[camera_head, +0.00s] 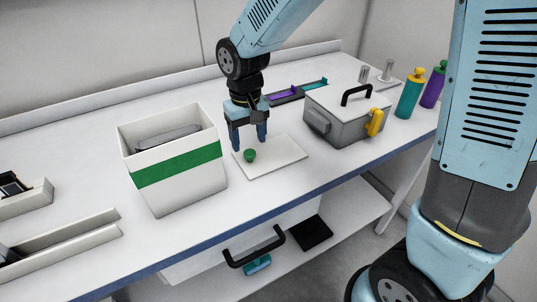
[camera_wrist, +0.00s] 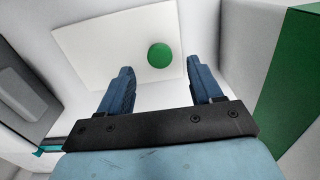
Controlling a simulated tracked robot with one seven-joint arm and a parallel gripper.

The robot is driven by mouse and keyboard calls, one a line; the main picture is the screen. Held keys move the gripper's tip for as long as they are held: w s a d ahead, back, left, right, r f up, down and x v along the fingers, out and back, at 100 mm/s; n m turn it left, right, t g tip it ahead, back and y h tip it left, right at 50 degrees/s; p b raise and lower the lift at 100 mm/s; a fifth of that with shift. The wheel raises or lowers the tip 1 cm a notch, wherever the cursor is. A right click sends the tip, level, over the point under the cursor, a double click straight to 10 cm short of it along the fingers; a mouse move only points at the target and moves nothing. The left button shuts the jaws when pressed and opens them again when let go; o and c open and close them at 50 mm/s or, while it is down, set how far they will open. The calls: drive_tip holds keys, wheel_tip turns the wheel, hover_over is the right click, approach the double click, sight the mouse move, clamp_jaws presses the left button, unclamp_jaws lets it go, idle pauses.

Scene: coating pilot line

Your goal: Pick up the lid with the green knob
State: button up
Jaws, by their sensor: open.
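The lid (camera_head: 284,159) is a flat white square plate with a round green knob (camera_head: 250,155). It lies flat on the white bench, and it also shows in the wrist view (camera_wrist: 92,48). My gripper (camera_head: 250,146) points down over the lid, open and empty. In the head view its fingertips appear just above and behind the knob; the exact height gap is hard to tell. In the wrist view the knob (camera_wrist: 160,55) shows a little beyond the fingertips (camera_wrist: 159,70), centred between them sideways.
A white bin with a green band (camera_head: 180,167) stands close left of the lid. A grey box (camera_head: 345,118) with a black-handled cover and yellow latch stands right. A tray (camera_head: 290,94) lies behind. Teal (camera_head: 408,98) and purple (camera_head: 433,88) bottles stand far right. The bench front edge is near.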

sight(250, 152)
drive_tip(key=shift+f, duration=2.7)
drive_tip(key=shift+s, duration=0.1)
drive_tip(key=shift+c, duration=0.4)
drive_tip(key=c, duration=1.1)
